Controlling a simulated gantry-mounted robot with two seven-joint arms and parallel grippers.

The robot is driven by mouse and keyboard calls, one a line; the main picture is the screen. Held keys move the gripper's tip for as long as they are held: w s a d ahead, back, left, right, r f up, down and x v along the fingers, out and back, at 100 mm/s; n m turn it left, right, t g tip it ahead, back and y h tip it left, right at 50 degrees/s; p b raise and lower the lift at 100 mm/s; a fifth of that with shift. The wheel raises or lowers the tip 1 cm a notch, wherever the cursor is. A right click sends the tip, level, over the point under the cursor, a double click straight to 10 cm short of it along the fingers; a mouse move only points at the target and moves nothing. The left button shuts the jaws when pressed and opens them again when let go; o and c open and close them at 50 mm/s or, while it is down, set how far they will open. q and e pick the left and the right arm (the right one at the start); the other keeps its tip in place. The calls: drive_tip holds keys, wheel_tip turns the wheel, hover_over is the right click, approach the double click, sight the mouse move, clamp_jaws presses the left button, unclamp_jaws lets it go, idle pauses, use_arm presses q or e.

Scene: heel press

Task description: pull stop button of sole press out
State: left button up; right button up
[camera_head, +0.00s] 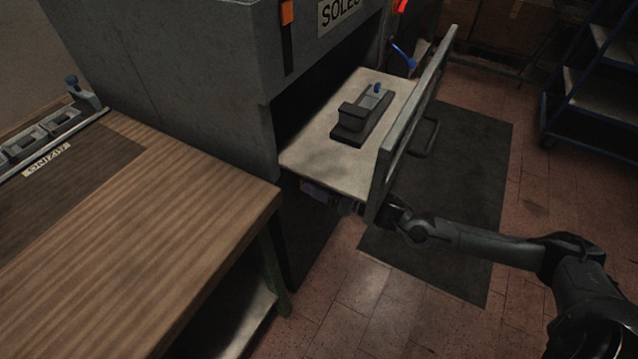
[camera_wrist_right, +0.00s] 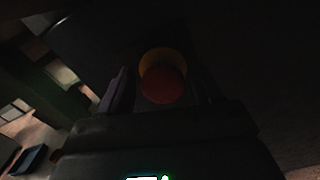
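The sole press (camera_head: 185,75) is the large grey machine with the "SOLES" label (camera_head: 338,12). Its stop button (camera_wrist_right: 163,84) is a red round cap on a yellow collar, in the upper middle of the dark right wrist view. I do not make the button out in the head view. My right gripper (camera_wrist_right: 160,92) has its fingers apart, one on each side of the button in that view. I cannot tell whether they touch it. In the head view the right arm reaches in below the press's tray, which partly hides the gripper. My left gripper is not in view.
The pulled-out tray (camera_head: 305,155) carries a dark fixture (camera_head: 362,115) and has an upright front panel (camera_head: 410,130) close to my right arm. A wooden table (camera_head: 150,220) stands at left. A blue shelf cart (camera_head: 590,110) stands at far right. The floor in front is clear.

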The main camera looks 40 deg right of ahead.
drive_tip(key=shift+o, duration=0.6)
drive_tip(key=shift+s+f, duration=0.1)
drive_tip(key=p+v, duration=0.5)
drive_tip(key=v, duration=0.6)
drive_tip(key=shift+p, duration=0.3)
